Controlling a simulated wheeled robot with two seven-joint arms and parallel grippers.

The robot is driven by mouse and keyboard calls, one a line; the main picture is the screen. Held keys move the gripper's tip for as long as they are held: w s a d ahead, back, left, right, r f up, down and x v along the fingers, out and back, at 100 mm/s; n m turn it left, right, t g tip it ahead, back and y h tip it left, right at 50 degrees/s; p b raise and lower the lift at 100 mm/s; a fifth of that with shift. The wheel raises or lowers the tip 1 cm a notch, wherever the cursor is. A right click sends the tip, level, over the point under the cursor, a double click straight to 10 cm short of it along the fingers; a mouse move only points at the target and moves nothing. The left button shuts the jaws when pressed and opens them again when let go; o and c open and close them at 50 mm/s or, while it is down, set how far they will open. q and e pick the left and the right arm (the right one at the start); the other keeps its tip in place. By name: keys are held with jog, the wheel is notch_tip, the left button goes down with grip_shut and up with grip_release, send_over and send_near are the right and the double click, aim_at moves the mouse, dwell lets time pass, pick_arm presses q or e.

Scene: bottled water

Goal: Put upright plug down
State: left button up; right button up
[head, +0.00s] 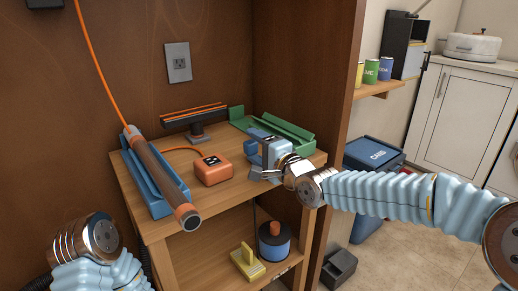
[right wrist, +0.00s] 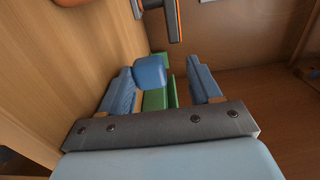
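My right gripper (head: 255,156) is over the right part of the wooden shelf top. In the right wrist view its two light-blue fingers (right wrist: 158,80) stand apart. A rounded blue block (right wrist: 150,72) shows between them, nearer the left finger, with a gap to the right finger. In the head view the gripper largely hides that block. An orange block (head: 213,169) with an orange cord sits on the shelf top, left of the gripper. I cannot tell for sure which block is the plug. Only my left wrist shows at lower left; its gripper is out of frame.
A green tray (head: 290,133) lies behind my right gripper. A blue cradle (head: 150,190) holds a brown tube (head: 160,172) at left. A dark stand (head: 196,119) is at the back. A wall outlet (head: 178,62) is above. The shelf top's front middle is clear.

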jog(key=shift+r+p, duration=0.3)
jog(key=shift+r, duration=0.05)
jog(key=shift+r+p, duration=0.55)
jog(key=shift+s+d+f+b, duration=0.35)
jog(key=shift+s+d+b, duration=0.15)
jog(key=shift+s+d, duration=0.15)
jog(key=v, duration=1)
jog(key=shift+s, duration=0.15)
jog(key=shift+a, duration=0.1)
